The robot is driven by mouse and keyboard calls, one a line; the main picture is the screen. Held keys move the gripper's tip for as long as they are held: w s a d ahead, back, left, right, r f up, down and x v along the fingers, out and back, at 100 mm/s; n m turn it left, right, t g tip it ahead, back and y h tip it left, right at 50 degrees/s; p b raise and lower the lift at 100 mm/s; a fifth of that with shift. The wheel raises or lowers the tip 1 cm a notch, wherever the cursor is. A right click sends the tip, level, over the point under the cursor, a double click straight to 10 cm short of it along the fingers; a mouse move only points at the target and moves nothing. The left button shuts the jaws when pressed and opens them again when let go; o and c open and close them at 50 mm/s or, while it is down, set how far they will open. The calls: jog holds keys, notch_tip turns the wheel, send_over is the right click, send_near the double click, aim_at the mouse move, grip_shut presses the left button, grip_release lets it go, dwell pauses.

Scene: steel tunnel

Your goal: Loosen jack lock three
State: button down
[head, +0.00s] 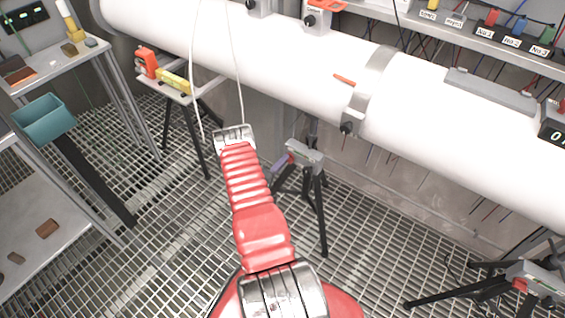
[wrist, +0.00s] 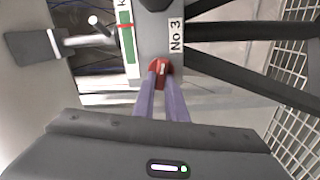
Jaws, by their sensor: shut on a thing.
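Jack three is a grey-headed stand on black legs below the white pipe, at the centre of the head view (head: 306,153). In the wrist view its grey body carries a "No 3" label (wrist: 176,35). A small red lock (wrist: 161,68) sits on the jack beside that label. My gripper has purple fingers (wrist: 161,82), shut on the red lock, with their tips against its sides. In the head view my gripper's purple fingers (head: 281,164) reach the left side of the jack head; the lock is too small to make out there.
The white pipe (head: 250,50) runs above. Another jack (head: 535,280) stands at lower right, and a stand with orange and yellow items (head: 172,77) at left. A teal bin (head: 44,119) and shelves line the left. A green-and-red strip (wrist: 127,40) shows beside the label. Grating floor lies open between.

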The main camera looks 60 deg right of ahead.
jog(key=shift+w+f+n, duration=0.1)
jog(key=shift+w+n, duration=0.15)
jog(key=shift+n, duration=0.25)
jog(key=c, duration=1.8)
grip_release()
jog(key=shift+s, duration=0.1)
jog(key=shift+a, duration=0.15)
jog(key=w+a, duration=0.2)
jog(key=a, duration=1.1)
jog(key=shift+a, duration=0.2)
